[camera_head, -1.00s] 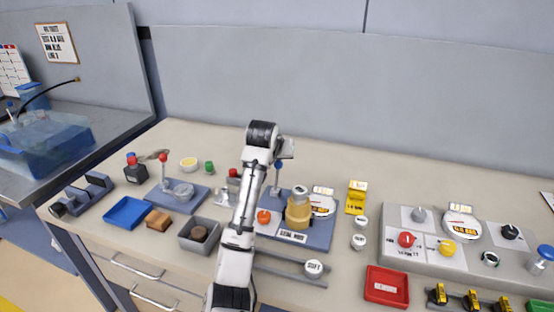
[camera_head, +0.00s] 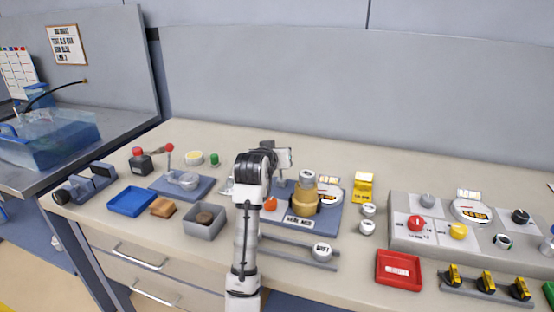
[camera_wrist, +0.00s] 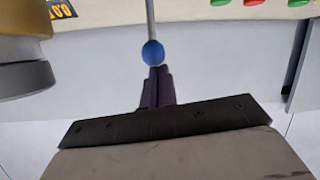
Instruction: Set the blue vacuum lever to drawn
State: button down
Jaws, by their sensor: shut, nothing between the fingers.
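The blue vacuum lever shows in the wrist view as a blue ball knob (camera_wrist: 153,53) on a thin grey rod. My gripper (camera_wrist: 157,74) is shut and empty, its dark fingertips right at the knob. I cannot tell whether they touch it. In the head view my arm hides the knob and my fingertips. The lever's blue-grey base plate (camera_head: 268,231) carries a brass cylinder (camera_head: 304,200) with a grey cap, an orange knob (camera_head: 270,204) and a gauge (camera_head: 330,194).
The brass cylinder (camera_wrist: 22,50) is close at the left of the wrist view. A second plate (camera_head: 205,187) with a red-knobbed lever (camera_head: 169,148) stands left of my arm. A grey box (camera_head: 205,228) and a sliding knob (camera_head: 321,252) are near the front. The back counter is clear.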

jog(key=r+p, duration=0.1)
jog(key=w+r+p, duration=0.1)
jog(key=r+p, duration=0.1)
jog(key=shift+r+t, duration=0.1)
jog(key=shift+t, duration=0.3)
jog(key=s+a+b, duration=0.2)
jog(key=s+b, duration=0.1)
jog(key=s, duration=0.6)
jog(key=shift+s+a+r, duration=0.2)
jog(key=shift+a+r, duration=0.15)
jog(key=shift+r, duration=0.1)
